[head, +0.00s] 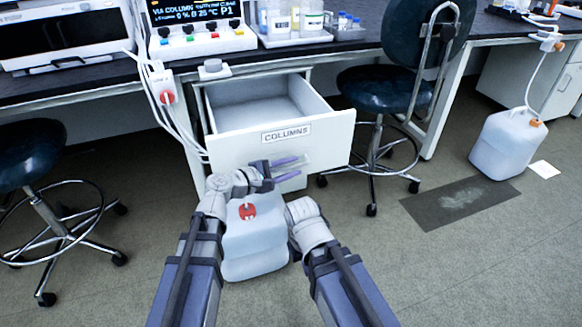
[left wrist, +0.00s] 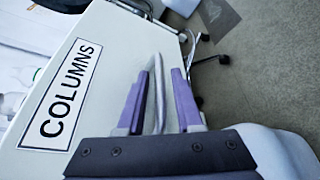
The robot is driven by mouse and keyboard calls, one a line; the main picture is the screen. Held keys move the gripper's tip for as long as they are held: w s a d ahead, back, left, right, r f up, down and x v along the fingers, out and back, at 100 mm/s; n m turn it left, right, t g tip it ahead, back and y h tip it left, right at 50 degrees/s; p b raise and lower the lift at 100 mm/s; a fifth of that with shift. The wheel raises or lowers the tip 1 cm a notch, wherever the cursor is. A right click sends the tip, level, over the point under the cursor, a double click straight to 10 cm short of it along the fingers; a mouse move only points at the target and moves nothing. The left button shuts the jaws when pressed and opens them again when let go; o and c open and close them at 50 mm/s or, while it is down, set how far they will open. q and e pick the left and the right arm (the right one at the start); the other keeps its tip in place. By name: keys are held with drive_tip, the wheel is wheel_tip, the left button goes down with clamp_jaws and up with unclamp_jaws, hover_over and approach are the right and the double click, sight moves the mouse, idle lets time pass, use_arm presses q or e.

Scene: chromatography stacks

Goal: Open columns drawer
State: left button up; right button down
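The white drawer (head: 340,135) labelled COLUMNS (head: 286,132) stands pulled out from under the bench, and its grey interior looks empty. Its front also fills much of the left wrist view (left wrist: 105,95). My left gripper (head: 294,167) is at the lower right part of the drawer front, below the label. In the left wrist view its two purple fingers (left wrist: 160,75) are spread apart, with the silver bar handle (left wrist: 159,100) between them and gaps beside it. My right arm is bent at the lower middle of the head view; its gripper does not show.
A white jug with a red cap (head: 255,240) stands on the floor below the drawer, close to my arms. Dark stools stand left (head: 30,160) and right (head: 385,88) of the drawer. Tubing (head: 180,125) hangs left of it.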

use_arm(q)
drive_tip(key=shift+o, duration=0.4)
drive_tip(key=shift+p+v, duration=0.8)
drive_tip(key=shift+v, duration=3.1)
drive_tip(key=s+d+f+m+g+y+p, duration=0.55)
drive_tip(key=s+f+m+g, duration=0.2)
drive_tip(key=s+m, duration=0.3)
drive_tip(key=s+a+r+m+g+y+p, duration=0.2)
drive_tip(key=s+a+m+y+p, duration=0.4)
drive_tip(key=a+m+y, duration=0.15)
wheel_tip(320, 180, up, 37)
drive_tip(key=p, duration=3.6)
drive_tip(key=shift+f+y+p, duration=0.2)
drive_tip(key=shift+y+p, duration=0.1)
drive_tip(key=shift+p, duration=0.1)
